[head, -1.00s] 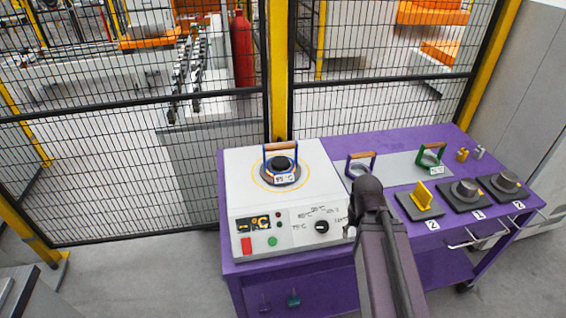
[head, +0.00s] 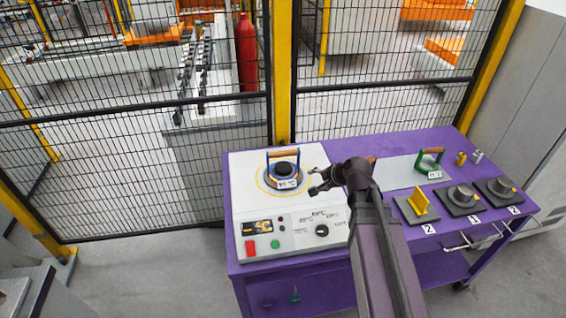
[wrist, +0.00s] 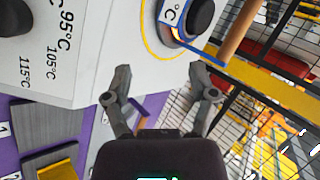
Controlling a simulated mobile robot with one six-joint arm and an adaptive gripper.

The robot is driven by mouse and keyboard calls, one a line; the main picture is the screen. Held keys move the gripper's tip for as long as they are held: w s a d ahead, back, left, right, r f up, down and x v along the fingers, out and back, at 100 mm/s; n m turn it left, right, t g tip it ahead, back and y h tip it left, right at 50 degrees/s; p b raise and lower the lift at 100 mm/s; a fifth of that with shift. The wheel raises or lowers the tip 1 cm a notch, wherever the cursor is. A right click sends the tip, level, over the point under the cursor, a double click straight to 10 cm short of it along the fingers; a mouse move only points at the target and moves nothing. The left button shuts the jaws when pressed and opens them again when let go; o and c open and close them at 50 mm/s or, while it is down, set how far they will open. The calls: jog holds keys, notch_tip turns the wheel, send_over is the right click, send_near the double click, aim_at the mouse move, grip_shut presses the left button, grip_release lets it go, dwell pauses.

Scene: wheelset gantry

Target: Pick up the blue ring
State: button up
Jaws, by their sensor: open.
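The blue ring (head: 299,164) sits on the white heater (head: 246,200), around the dark round hub and inside a yellow circle. Its blue bracket carries a wooden grip bar, and a white temperature label is at its front. In the wrist view the blue ring (wrist: 207,57) is at the top right, partly cut off by the frame edge, with the wooden bar beside it. My gripper (head: 312,182) is open and empty, just right of the ring and apart from it. In the wrist view both fingers of my gripper (wrist: 160,74) are spread with nothing between them.
The purple table (head: 390,148) holds a green ring (head: 430,162) with a handle, a yellow fixture (head: 421,201) and dark plates with metal hubs (head: 462,194) at the right. A mesh fence with a yellow post (head: 283,70) stands close behind the heater. My arm hides the table's middle.

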aim_at(288, 154)
jog(key=w+a+r+m+t+y+p, duration=0.1)
jog(key=w+a+r+m+t, duration=0.1)
jog(key=r, duration=0.4)
jog(key=shift+w+a+r+m+t, duration=0.25)
jog(key=shift+w+a+m, duration=0.2)
jog(key=shift+w+m, duration=0.7)
jog(key=shift+f, duration=0.15)
jog(key=b+x, duration=0.3)
jog(key=x, duration=0.4)
jog(key=shift+w+a+f+b, duration=0.1)
jog(key=shift+w+a+b, duration=0.1)
jog(key=shift+a+b, duration=0.1)
jog(key=shift+w+a+f, duration=0.15)
jog(key=shift+w+a, duration=0.1)
jog(key=shift+a, duration=0.05)
jog(key=shift+b+x, duration=1.45)
jog(key=shift+x, duration=1.15)
jog(key=shift+a, duration=0.1)
